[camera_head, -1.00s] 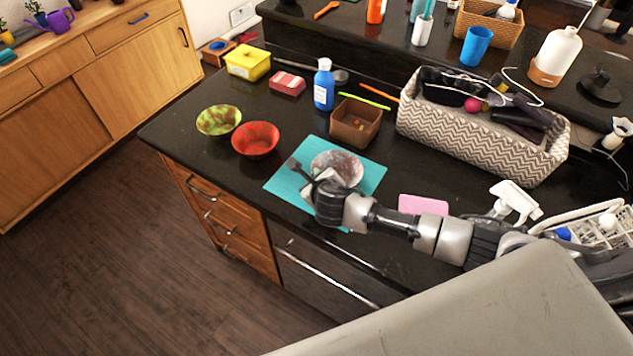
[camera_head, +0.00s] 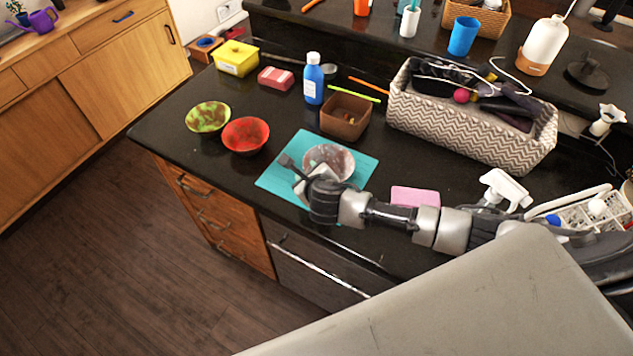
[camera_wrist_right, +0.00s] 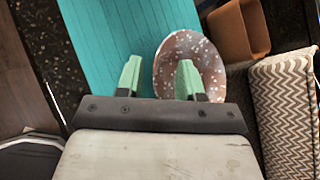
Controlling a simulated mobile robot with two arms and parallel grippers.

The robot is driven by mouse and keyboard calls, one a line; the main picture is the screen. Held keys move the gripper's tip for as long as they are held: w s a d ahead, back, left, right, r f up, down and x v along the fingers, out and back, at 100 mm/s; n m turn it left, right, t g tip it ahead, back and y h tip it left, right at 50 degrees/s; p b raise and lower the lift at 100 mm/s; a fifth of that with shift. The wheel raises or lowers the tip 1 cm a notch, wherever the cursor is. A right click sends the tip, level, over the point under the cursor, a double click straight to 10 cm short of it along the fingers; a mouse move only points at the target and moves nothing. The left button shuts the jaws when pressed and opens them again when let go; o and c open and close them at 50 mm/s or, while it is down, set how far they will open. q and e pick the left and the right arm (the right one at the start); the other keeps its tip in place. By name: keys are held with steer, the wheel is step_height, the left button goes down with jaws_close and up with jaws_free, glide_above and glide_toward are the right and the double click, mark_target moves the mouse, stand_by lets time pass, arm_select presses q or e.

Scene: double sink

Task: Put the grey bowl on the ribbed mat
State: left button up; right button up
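The grey bowl (camera_head: 336,160), speckled with white and brownish inside, sits upright on the turquoise ribbed mat (camera_head: 283,178). In the right wrist view the bowl (camera_wrist_right: 207,58) stands on the ribbed mat (camera_wrist_right: 105,35). My right gripper (camera_head: 303,172) is at the near left side of the bowl and partly covers it. In the wrist view the right gripper (camera_wrist_right: 158,77) is open, its two green-tipped fingers apart. One finger overlaps the bowl and the other is over the mat outside it. I cannot tell whether either touches. My left gripper is not in view.
A red bowl (camera_head: 246,135) and a green patterned bowl (camera_head: 208,117) stand left of the mat. A brown box (camera_head: 345,117) and a blue bottle (camera_head: 313,80) are behind it. A patterned basket (camera_head: 470,125) and a pink sponge (camera_head: 415,197) are at right.

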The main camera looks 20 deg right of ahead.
steer(key=d+v, duration=0.1)
steer(key=v, duration=0.9)
steer(key=shift+s+a+b, duration=0.2)
steer(key=shift+a+b, duration=0.2)
steer(key=shift+a, duration=0.1)
